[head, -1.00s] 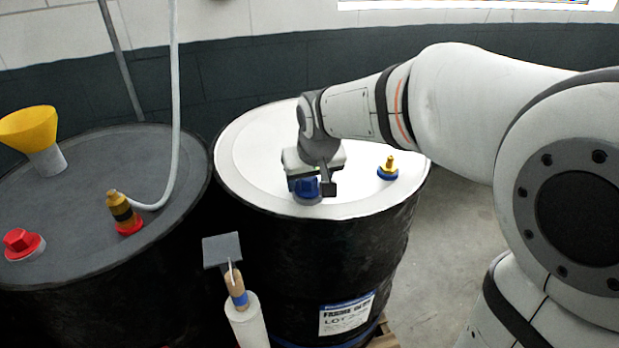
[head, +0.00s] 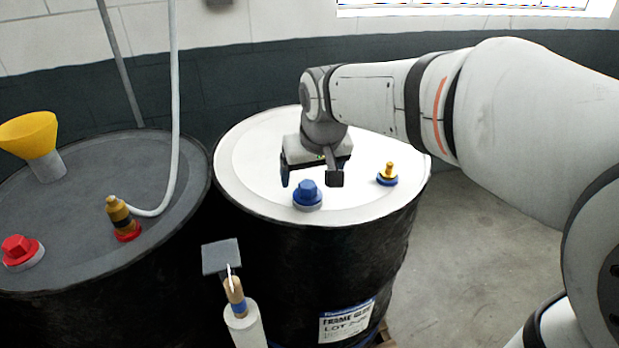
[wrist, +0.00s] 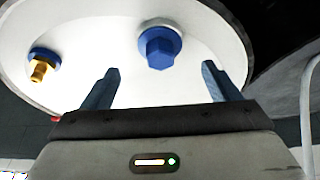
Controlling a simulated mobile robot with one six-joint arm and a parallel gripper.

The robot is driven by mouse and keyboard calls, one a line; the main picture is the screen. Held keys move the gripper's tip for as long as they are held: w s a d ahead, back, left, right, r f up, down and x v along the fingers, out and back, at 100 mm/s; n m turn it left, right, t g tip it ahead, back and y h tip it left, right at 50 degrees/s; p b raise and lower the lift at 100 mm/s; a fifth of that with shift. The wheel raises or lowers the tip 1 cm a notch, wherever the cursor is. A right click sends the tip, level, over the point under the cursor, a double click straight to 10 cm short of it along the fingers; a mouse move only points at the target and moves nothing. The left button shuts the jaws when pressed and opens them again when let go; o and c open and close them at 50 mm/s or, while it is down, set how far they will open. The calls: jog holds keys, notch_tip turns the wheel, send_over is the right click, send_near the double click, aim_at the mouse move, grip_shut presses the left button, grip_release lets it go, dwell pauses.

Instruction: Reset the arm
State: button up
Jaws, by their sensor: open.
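My gripper (head: 312,179) is open and empty above the white-topped drum (head: 245,160) in the head view. It hangs a little above and behind a blue hex cap (head: 307,194), which sits in a grey collar near the drum's front rim. In the wrist view my gripper's two fingers (wrist: 158,85) stand wide apart, and the blue cap (wrist: 158,50) shows beyond them, apart from both. My arm reaches in from the right.
A brass fitting with a blue base (head: 387,174) stands on the white lid, right of my gripper. A dark drum (head: 80,190) at left carries a yellow funnel (head: 30,134), a red cap (head: 19,250) and a brass fitting with a hose (head: 118,212). A grey plate on a post (head: 221,256) stands in front.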

jog(key=shift+v, duration=1)
jog(key=s+d+f+m+g, duration=0.1)
jog(key=s+d+f, duration=0.3)
jog(key=s+d, duration=0.3)
jog(key=s+d+f+m+h, duration=0.1)
jog(key=s+d+f+m, duration=0.1)
jog(key=s+d+f, duration=0.3)
jog(key=s+d, duration=0.2)
jog(key=s, duration=0.1)
jog(key=shift+s+f+g, duration=0.2)
jog(key=shift+s+g, duration=0.05)
jog(key=shift+g, duration=0.15)
